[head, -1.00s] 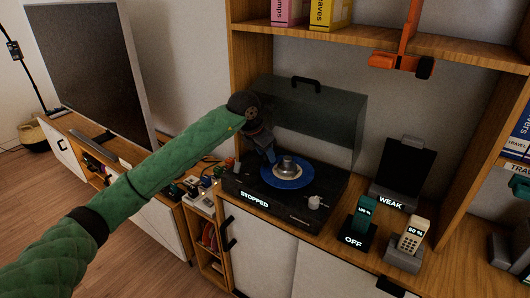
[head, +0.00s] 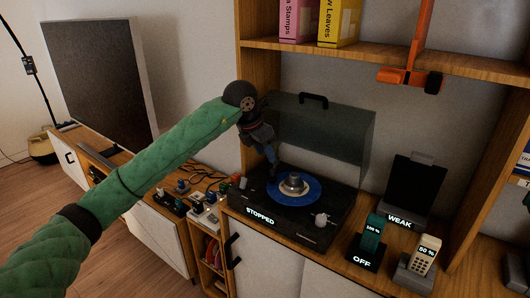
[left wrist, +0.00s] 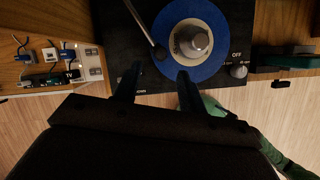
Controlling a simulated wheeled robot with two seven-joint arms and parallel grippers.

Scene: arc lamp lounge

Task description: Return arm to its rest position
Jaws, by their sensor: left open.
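My left arm reaches in from the left in its green quilted sleeve in the head view. My left gripper (head: 272,158) is over the back left part of the black turntable (head: 325,232), beside the blue record (head: 306,200). In the left wrist view its two fingers (left wrist: 155,88) are spread apart with nothing between them, and the record (left wrist: 172,67) lies just past them. A silver knob-like piece (head: 292,182) sits at the record's centre. The turntable's label reads STOPPED, and its smoky lid (head: 335,130) stands open. My right gripper is not in view.
A green handset (head: 371,235) marked OFF, a beige handset (head: 428,252) and a dark stand (head: 412,185) marked WEAK stand to the right. Plugs and cables (head: 190,190) lie left of the turntable. A large dark screen (head: 98,90) stands further left.

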